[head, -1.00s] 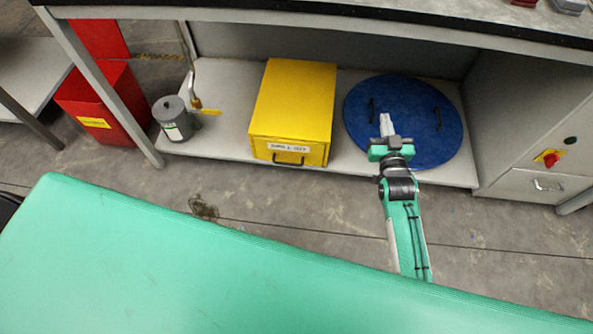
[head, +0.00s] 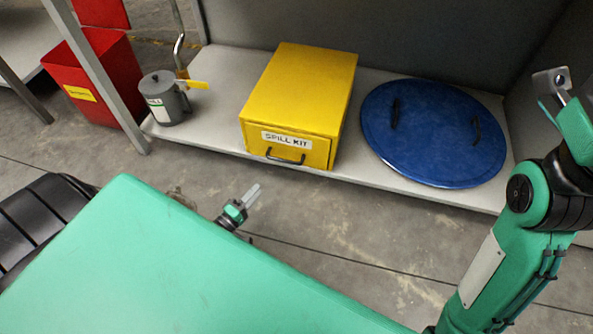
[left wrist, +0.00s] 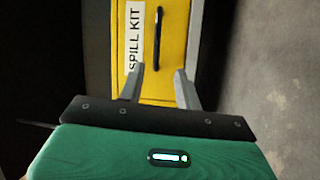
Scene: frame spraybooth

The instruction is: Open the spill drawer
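The yellow spill kit box (head: 300,90) stands on the low shelf. Its drawer front (head: 308,146) carries a "SPILL KIT" label and a dark bar handle (head: 285,158), and looks closed. My left gripper (head: 256,192) is in front of and below the drawer, apart from the handle. In the left wrist view its two fingers (left wrist: 159,72) are spread with nothing between them, and the handle (left wrist: 157,38) lies beyond the fingertips, roughly between their lines. My right gripper (head: 556,88) is raised at the right edge, partly cut off; its opening is unclear.
A round blue lid (head: 432,135) with two handles lies right of the box on the shelf (head: 225,88). A grey can (head: 165,97) stands left of it, near a red bin (head: 95,85) and a table leg. Bare floor (head: 340,215) lies in front.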

